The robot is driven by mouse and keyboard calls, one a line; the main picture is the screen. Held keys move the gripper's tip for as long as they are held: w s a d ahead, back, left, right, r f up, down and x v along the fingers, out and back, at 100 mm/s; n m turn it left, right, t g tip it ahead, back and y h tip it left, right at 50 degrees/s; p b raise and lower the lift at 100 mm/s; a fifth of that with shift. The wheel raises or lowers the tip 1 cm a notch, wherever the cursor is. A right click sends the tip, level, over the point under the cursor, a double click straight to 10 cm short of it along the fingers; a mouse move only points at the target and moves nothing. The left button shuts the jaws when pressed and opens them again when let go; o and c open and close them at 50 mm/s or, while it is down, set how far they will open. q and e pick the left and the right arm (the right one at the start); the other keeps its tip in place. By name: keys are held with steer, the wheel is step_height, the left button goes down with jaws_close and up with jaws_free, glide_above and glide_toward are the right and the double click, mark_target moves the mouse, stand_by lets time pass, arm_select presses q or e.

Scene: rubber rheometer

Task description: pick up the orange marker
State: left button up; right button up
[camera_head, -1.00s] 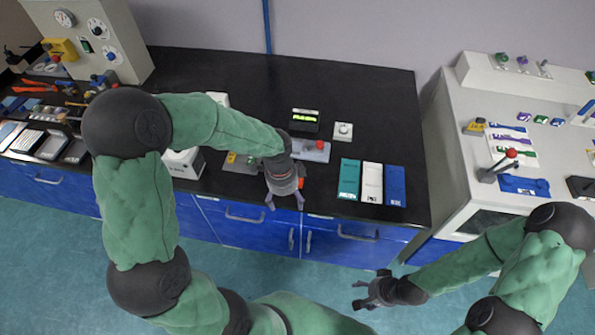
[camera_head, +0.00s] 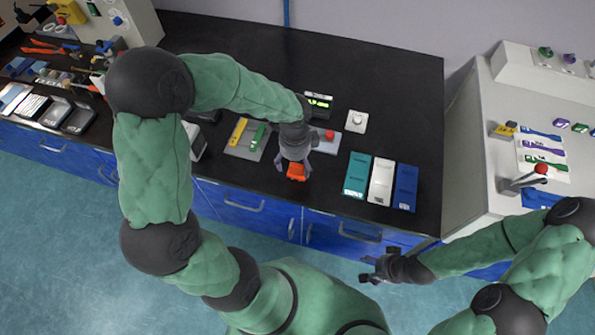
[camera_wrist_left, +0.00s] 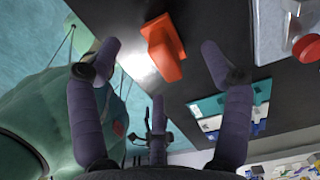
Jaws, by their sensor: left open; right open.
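An orange object (camera_head: 297,172), likely the orange marker, shows at the tips of my left gripper (camera_head: 293,165), near the front edge of the black bench. In the left wrist view the orange object (camera_wrist_left: 164,47) lies between the spread purple fingers, with a gap to the finger on each side. My left gripper is open and above it; contact with the bench is hard to tell. A grey tray (camera_head: 232,149) left of the gripper holds a yellow marker (camera_head: 237,131) and a green marker (camera_head: 258,136). My right gripper (camera_head: 367,269) is open and empty, out in front of the cabinets.
A red-knobbed device (camera_head: 329,135) stands just right of the left gripper. Teal (camera_head: 357,174), white (camera_head: 381,183) and blue (camera_head: 405,187) flat boxes lie further right. A white dial box (camera_head: 355,121) sits behind. The back of the bench is clear.

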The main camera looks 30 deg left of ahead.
mark_target(296, 174)
arm_select(q)
steer(key=f+b, duration=0.1)
steer(key=f, duration=0.1)
steer(key=f+b, duration=0.1)
steer(key=f, duration=0.2)
steer(key=shift+s+d+f, duration=0.1)
steer(key=shift+d, duration=0.1)
steer(key=c, duration=1.3)
steer(key=shift+c, duration=0.2)
steer(key=shift+r, duration=0.55)
steer(key=r, duration=0.1)
steer(key=r+p, duration=0.1)
steer(key=r, duration=0.1)
steer(key=shift+s+d+r, duration=0.15)
steer(key=shift+s+d, duration=0.1)
steer(key=s+d+r+p, duration=0.4)
steer(key=s+d+r, duration=0.4)
steer(key=s+d, duration=0.1)
steer(key=shift+s+d+r+p, duration=0.2)
steer(key=shift+s+r+p, duration=0.1)
steer(key=shift+r, duration=0.1)
